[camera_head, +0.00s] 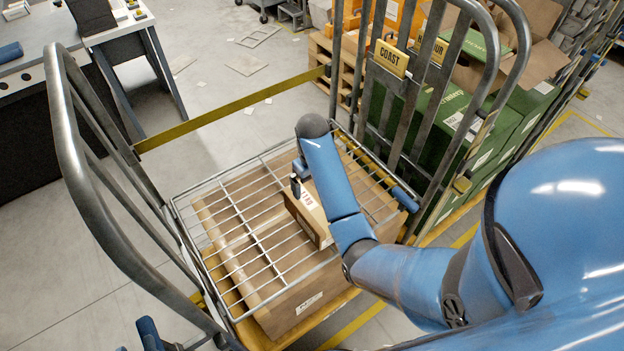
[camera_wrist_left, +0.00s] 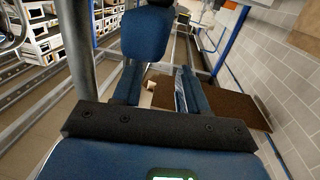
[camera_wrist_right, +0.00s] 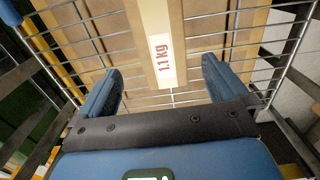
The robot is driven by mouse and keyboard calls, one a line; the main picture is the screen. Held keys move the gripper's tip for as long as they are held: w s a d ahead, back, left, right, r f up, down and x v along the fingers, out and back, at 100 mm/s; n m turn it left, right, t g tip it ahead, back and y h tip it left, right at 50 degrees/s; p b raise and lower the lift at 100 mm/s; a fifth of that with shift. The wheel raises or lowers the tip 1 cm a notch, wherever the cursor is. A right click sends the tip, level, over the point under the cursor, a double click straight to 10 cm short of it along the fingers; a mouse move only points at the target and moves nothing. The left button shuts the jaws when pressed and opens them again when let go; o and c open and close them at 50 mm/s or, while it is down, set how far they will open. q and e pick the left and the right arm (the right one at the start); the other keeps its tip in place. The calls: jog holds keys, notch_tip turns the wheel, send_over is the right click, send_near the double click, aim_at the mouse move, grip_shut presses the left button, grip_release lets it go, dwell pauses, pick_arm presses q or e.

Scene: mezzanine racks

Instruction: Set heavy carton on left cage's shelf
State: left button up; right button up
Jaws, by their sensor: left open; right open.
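A small brown carton (camera_head: 311,222) with a white strip lies on the wire shelf (camera_head: 222,207) of the cage in front of me. In the right wrist view the carton (camera_wrist_right: 155,18) shows a white label reading "1.1 kg". My right gripper (camera_wrist_right: 163,88) is open, its fingers apart near the carton's end with nothing clamped between them. In the head view my right forearm partly hides the carton and that gripper. My left gripper (camera_wrist_left: 160,90) is open and empty. Only part of its arm end shows at the lower left of the head view.
A large carton (camera_head: 285,318) sits below the wire shelf. The cage has tall grey side frames (camera_head: 75,170) and a yellow bar (camera_head: 225,108). A "COAST" sign (camera_head: 391,58) hangs at the right frame. Green boxes (camera_head: 508,125) stand beyond. A workbench (camera_head: 50,45) is at upper left.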

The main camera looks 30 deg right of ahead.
jog(key=r, duration=0.1)
jog(key=t, duration=0.4)
send_over(311, 219)
jog(key=f, duration=0.7)
jog(key=shift+w+d+f, duration=0.3)
jog(key=shift+d+f, duration=0.1)
jog(key=s+t, duration=0.1)
jog(key=s+f, duration=0.1)
jog(key=s+a+t, duration=0.1)
jog(key=shift+s+f+m+t, duration=0.1)
jog(key=shift+f+m+t, duration=0.1)
jog(key=shift+m+t, duration=0.1)
jog(key=s+a+r+m+t, duration=0.1)
jog(key=s+a+r+t, duration=0.1)
jog(key=s+r+t, duration=0.9)
jog(key=s+r, duration=0.7)
jog(key=s, duration=0.2)
jog(key=shift+s+a+r, duration=0.15)
jog(key=shift+a+r, duration=0.1)
jog(key=shift+a, duration=0.15)
